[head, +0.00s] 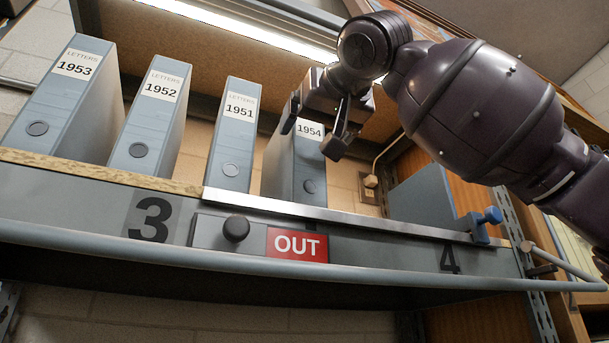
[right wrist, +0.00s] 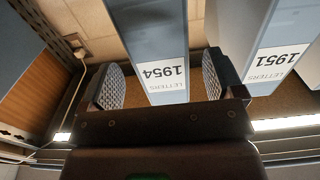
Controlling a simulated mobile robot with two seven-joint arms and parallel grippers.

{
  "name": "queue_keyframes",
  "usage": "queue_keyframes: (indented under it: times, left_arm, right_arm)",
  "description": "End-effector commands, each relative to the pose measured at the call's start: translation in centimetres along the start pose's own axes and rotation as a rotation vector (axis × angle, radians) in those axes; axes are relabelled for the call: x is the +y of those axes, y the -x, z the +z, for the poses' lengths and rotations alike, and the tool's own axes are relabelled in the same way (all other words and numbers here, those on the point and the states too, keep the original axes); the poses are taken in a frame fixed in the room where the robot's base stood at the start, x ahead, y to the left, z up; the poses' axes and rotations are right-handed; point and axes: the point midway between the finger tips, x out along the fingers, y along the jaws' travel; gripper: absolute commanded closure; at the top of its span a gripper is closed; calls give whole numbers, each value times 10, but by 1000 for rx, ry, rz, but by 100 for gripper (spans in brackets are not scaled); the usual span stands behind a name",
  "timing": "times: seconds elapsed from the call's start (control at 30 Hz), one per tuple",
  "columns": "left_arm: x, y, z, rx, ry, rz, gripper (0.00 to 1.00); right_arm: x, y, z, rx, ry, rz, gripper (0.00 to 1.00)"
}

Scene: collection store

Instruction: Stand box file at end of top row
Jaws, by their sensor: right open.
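The box file labelled 1954 (head: 309,172) stands upright on the top shelf (head: 90,198), at the right end of a row of grey-blue LETTERS files. A gap separates it from the 1951 file (head: 233,135). My right gripper (head: 318,128) is at its upper part. In the right wrist view the 1954 file (right wrist: 160,50) stands between the two open pads of the gripper (right wrist: 165,88), with space visible on the left side. The right pad is close to the file; whether it touches I cannot tell. My left gripper is not in view.
The 1952 (head: 155,120) and 1953 (head: 62,100) files stand further left. A metal rail with a blue clamp (head: 483,225) runs along the shelf front. A grey bookend-like plate (head: 425,196) stands to the right, with free shelf between.

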Motion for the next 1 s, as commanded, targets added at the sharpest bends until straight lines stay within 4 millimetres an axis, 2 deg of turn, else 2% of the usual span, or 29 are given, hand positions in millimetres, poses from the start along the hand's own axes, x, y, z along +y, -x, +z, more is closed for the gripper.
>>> queue_keyframes:
  times: [0.2,0.4,1.0]
  left_arm:
    - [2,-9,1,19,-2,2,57]
    - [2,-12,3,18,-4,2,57]
    - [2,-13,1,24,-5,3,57]
  right_arm:
    - [-1,40,2,2,0,-2,13]
    - [0,59,0,0,-1,0,13]
    - [0,64,0,0,0,0,13]
